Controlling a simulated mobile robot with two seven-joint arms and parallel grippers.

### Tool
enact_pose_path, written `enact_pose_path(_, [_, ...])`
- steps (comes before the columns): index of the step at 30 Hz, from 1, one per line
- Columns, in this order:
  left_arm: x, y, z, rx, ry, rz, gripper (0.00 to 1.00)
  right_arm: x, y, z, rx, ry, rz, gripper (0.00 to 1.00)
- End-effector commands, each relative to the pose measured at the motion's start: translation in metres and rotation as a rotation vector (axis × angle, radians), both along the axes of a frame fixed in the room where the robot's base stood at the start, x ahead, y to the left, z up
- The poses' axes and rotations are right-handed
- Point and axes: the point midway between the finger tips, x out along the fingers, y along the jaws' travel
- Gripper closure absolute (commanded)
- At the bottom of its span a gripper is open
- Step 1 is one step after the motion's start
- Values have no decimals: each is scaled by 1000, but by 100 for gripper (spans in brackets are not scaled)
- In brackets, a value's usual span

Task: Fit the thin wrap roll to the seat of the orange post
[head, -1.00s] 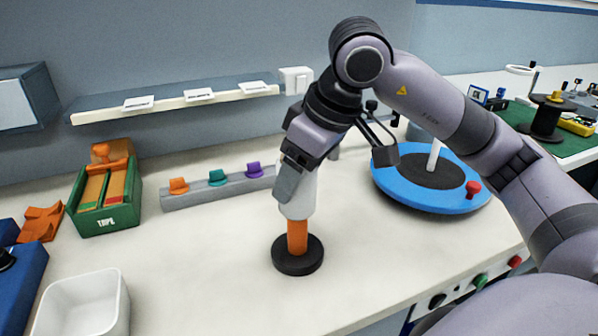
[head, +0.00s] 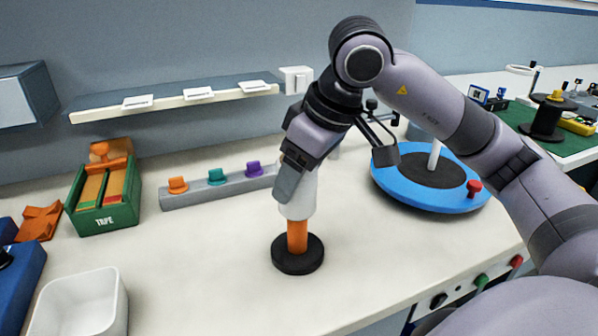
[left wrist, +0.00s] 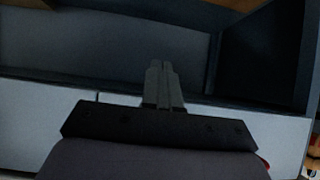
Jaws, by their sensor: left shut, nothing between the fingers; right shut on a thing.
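The orange post (head: 297,238) stands upright on a round black base (head: 298,262) in the middle of the bench. The white wrap roll (head: 296,208) is upright around the upper part of the post, and orange post shows below its lower end. My right gripper (head: 288,185) is shut on the roll from above and behind the front face. Its fingers hide part of the roll and the top of the post. My left gripper (left wrist: 164,80) is shut and empty in the left wrist view, away from the post, before dark panels.
A blue round turntable (head: 440,203) stands to the right. A grey rail (head: 196,197) with orange, teal and purple knobs lies behind. A green tape box (head: 108,220) and a white bin (head: 82,308) are at left.

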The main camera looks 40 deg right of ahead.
Motion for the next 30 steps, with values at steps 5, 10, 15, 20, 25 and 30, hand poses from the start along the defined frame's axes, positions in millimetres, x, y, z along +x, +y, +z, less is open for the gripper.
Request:
enact_pose_path(5, [1,0,-8,0,-1,1,100,0,0,-8,0,-1,0,69])
enact_pose_path(10, [1,0,-14,-1,-2,1,100,0,0,-14,0,-1,0,69])
enact_pose_path(15, [1,0,-20,-1,-2,1,100,0,0,-20,0,-1,0,69])
enact_pose_path(20, [1,0,-25,-1,-2,1,100,0,0,-25,0,-1,0,69])
enact_pose_path(25, [1,0,-26,-1,-2,1,100,0,0,-25,0,-1,0,69])
enact_pose_path(30, [1,0,-25,-1,-2,1,100,0,0,-25,0,-1,0,69])
